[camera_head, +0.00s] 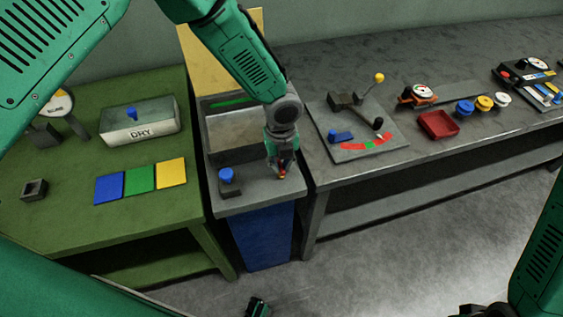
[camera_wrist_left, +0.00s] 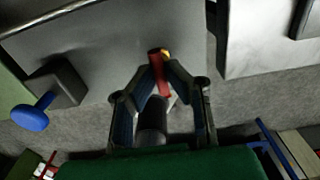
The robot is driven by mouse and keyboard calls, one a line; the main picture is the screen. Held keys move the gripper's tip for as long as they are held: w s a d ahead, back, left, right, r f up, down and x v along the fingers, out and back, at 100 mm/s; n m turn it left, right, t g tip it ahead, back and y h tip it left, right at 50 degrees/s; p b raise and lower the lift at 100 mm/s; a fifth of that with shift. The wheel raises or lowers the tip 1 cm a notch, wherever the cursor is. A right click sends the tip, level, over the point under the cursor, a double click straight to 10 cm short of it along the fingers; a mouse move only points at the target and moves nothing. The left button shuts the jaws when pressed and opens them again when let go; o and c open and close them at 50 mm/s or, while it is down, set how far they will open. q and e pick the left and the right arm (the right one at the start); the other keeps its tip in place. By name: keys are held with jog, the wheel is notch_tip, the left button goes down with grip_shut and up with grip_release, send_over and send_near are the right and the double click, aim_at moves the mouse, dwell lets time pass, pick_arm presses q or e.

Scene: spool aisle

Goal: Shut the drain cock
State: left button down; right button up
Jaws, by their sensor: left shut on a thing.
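The drain cock's red handle (camera_wrist_left: 157,70) lies between the fingertips of my left gripper in the left wrist view. A small yellow part (camera_wrist_left: 166,53) shows beside its far end. In the head view the red handle (camera_head: 282,175) is a small spot at the right front of the grey tank's ledge (camera_head: 250,192). My left gripper (camera_head: 281,168) points down over it, shut on the handle. The fingers hide much of the cock, so its exact angle is hard to tell.
A blue knob (camera_head: 226,175) on a dark block stands left on the same ledge; it also shows in the wrist view (camera_wrist_left: 30,118). A blue bin (camera_head: 262,238) is below. The green table (camera_head: 70,215) is left, the grey bench (camera_head: 310,130) with a lever plate (camera_head: 340,153) right.

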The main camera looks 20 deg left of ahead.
pick_arm(q)
jog(key=shift+w+r, duration=0.25)
jog(key=shift+w, duration=0.05)
jog(key=c, duration=1.7)
grip_release()
jog(key=shift+c, duration=0.2)
jog(key=shift+o, duration=0.6)
jog(key=shift+s+f, duration=0.1)
jog(key=shift+f, duration=0.05)
notch_tip(320, 180, up, 12)
jog(key=shift+f, duration=0.1)
